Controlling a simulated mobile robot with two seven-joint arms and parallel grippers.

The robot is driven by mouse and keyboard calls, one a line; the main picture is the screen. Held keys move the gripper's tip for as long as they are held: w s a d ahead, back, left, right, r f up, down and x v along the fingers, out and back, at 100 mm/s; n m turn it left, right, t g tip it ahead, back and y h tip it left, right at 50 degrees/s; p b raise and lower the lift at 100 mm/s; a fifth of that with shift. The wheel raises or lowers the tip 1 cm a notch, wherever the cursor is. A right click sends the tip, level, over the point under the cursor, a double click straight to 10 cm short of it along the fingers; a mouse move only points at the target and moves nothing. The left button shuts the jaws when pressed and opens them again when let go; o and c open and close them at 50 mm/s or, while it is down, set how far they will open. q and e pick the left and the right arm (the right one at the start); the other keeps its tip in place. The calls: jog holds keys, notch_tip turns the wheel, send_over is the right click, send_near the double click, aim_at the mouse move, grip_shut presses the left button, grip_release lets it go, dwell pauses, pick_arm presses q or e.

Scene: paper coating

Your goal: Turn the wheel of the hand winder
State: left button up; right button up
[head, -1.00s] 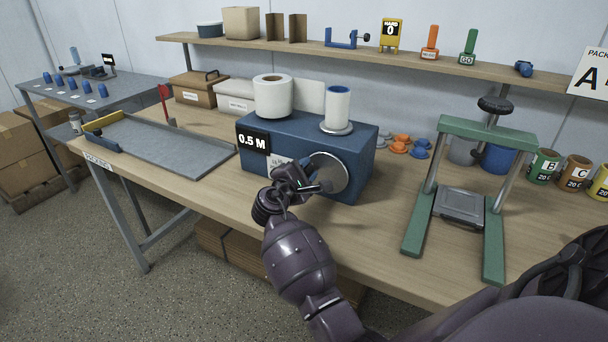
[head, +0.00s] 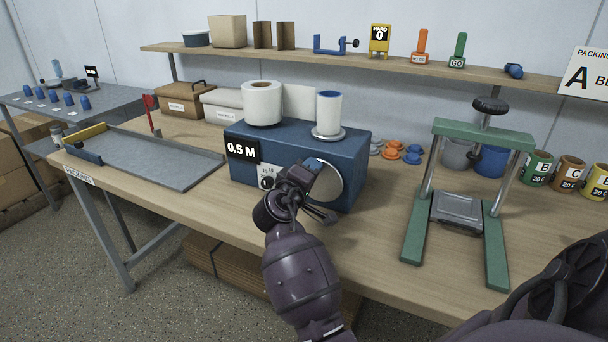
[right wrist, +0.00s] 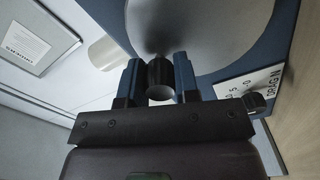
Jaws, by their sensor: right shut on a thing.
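The hand winder is a blue box (head: 250,137) on the bench with a "0.5 M" sign on its front. Its round metal wheel (head: 331,190) is on the front face, partly hidden by my right gripper (head: 310,178). In the right wrist view the wheel (right wrist: 205,25) fills the top. There the fingers of my right gripper (right wrist: 159,82) are shut on the wheel's dark handle (right wrist: 160,76). A white roll (head: 262,103) and a blue-and-white roll (head: 329,112) stand on top of the winder. My left gripper is not in view.
A grey tray (head: 180,165) lies left of the winder. A green press (head: 412,240) stands to the right. Orange and blue caps (head: 402,150) lie behind, between them. Bare bench top (head: 375,235) lies between winder and press. A shelf (head: 350,58) runs along the wall.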

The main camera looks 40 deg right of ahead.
jog(key=shift+s+d+m+b, duration=0.2)
jog(key=shift+s+m+b, duration=0.2)
jog(key=shift+m, duration=0.7)
jog(key=o, duration=0.9)
jog(key=shift+s+a, duration=0.1)
